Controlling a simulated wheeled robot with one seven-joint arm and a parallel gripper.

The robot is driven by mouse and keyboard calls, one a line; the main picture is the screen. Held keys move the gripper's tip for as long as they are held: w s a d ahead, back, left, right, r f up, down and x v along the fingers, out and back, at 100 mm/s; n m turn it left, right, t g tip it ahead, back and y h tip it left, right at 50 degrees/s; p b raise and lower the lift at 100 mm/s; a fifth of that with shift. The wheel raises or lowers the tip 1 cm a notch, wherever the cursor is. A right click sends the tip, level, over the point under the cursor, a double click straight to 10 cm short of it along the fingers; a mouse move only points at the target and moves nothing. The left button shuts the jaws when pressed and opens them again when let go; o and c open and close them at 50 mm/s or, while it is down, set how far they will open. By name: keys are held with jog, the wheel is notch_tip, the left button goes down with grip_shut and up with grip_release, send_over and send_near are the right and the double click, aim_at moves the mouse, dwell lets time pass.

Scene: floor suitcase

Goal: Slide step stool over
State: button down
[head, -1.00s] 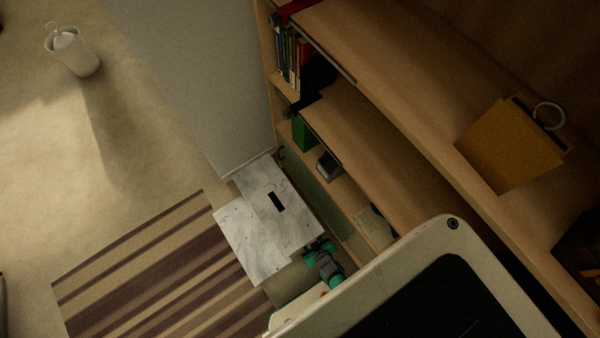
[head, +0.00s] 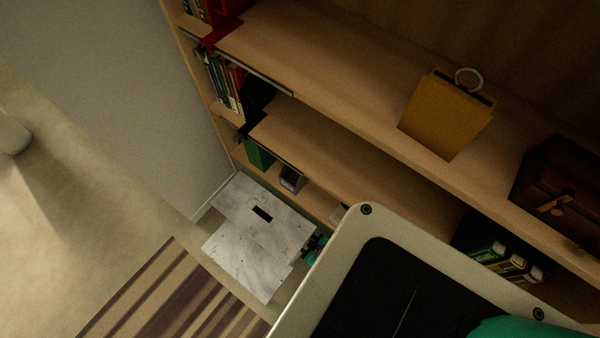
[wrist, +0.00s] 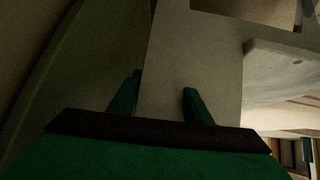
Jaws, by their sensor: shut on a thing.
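The step stool (head: 243,262) is a pale, marbled grey-white two-level stool with a dark slot in its top. In the head view it stands low at the foot of the bookshelf, beside the striped rug. My gripper (head: 316,245) is at the stool's right edge, mostly hidden behind my own body. In the wrist view, the two green fingers of my gripper (wrist: 160,100) lie on either side of a flat pale panel of the step stool (wrist: 190,60) and are shut on it.
A wooden bookshelf (head: 330,150) with books and boxes runs along the stool's far side. A pale wall panel (head: 110,80) stands at the upper left. The striped rug (head: 180,300) lies in front of the stool. Bare floor (head: 60,220) is open at the left.

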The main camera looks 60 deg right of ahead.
jog(key=shift+s+d, duration=0.1)
jog(key=shift+d, duration=0.1)
jog(key=c, duration=1)
grip_release()
jog(key=shift+o, duration=0.6)
jog(key=shift+a, duration=0.2)
jog(key=shift+w+a, duration=0.15)
jog(key=shift+w, duration=0.05)
jog(key=shift+r, duration=0.1)
jog(key=v, duration=1)
jog(key=shift+s+r, duration=0.15)
jog(key=shift+s, duration=0.3)
